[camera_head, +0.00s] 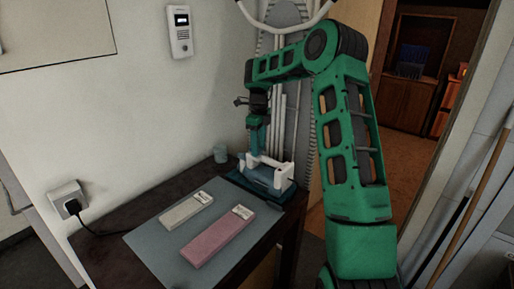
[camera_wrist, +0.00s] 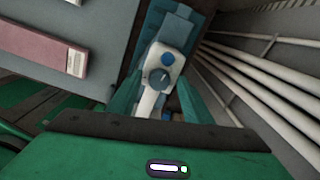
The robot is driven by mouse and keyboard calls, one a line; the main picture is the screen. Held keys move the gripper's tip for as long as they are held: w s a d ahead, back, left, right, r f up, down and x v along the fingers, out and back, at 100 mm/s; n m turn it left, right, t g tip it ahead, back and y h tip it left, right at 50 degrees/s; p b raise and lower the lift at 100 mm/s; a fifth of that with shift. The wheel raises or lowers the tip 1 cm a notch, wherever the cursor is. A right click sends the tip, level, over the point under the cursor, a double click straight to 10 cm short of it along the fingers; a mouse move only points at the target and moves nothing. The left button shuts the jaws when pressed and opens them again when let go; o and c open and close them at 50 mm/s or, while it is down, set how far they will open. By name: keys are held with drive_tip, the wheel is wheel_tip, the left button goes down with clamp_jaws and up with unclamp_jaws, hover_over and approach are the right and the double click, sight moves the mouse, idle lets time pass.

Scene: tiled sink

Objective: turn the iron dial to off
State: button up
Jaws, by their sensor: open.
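The iron is a soldering-iron-like or small white and blue unit (camera_head: 280,173) at the far right end of the table. In the wrist view its white body (camera_wrist: 151,102) carries a round grey-blue dial (camera_wrist: 160,78) with a pointer mark, and a smaller blue round part (camera_wrist: 167,59) above it. My gripper (camera_head: 258,153) reaches down over the unit in the head view. In the wrist view my gripper (camera_wrist: 160,92) is open, its green fingers apart on either side of the white body. I cannot tell whether either finger touches the dial. The dial's lettering is too small to read.
A grey mat (camera_head: 150,243) on the dark table holds a pale block (camera_head: 186,210) and a pink block (camera_head: 218,236). White pipes (camera_head: 291,115) rise close behind the unit. A plug with a cord (camera_head: 68,200) is at the left wall.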

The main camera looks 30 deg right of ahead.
drive_tip(key=c, duration=1.1)
drive_tip(key=shift+o, duration=0.2)
drive_tip(key=shift+n, duration=2.9)
drive_tip(key=o, duration=1.1)
drive_tip(key=shift+c, duration=0.2)
